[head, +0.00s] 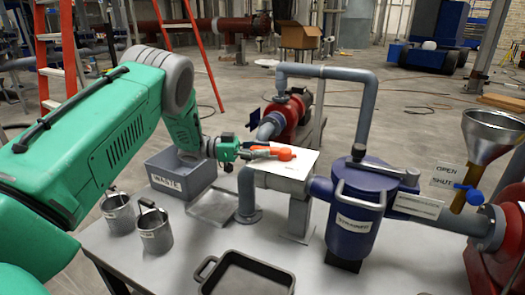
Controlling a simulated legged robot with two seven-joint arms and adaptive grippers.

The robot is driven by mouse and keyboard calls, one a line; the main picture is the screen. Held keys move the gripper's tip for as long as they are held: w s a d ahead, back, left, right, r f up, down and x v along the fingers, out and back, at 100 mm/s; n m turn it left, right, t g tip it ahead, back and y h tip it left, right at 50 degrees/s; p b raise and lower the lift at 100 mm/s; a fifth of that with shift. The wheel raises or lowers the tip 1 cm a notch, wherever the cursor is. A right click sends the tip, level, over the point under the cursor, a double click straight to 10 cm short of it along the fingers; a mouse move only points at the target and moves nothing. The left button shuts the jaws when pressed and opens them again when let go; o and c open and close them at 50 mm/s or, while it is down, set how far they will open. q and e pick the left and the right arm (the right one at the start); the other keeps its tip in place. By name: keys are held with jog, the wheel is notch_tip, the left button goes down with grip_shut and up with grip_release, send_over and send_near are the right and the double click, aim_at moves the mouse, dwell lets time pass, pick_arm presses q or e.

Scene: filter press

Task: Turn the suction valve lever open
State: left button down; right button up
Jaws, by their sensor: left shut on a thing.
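An orange-red lever (284,154) lies roughly level over a white plate (292,168) on the grey pipework at the middle of the head view. My left gripper (247,152) reaches in from the left and is shut on the orange-red lever at its left part. The fingers partly hide the lever there. Any marks on the plate are too small to read. My right gripper is not in view.
A grey WASTE bin (168,184), two metal pails and a shallow tray (213,206) stand left of the pipework. A dark pan (246,275) is in front. A blue strainer pot (354,222), a blue lever (468,191) by an OPEN/SHUT sign and a funnel (490,135) crowd the right.

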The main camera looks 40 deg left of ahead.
pick_arm(q)
jog(key=shift+f, duration=0.15)
jog(key=c, duration=1.3)
grip_release()
jog(key=shift+d, duration=0.1)
jog(key=v, duration=1.2)
jog(key=shift+w+f, duration=0.1)
jog(key=shift+w, duration=0.1)
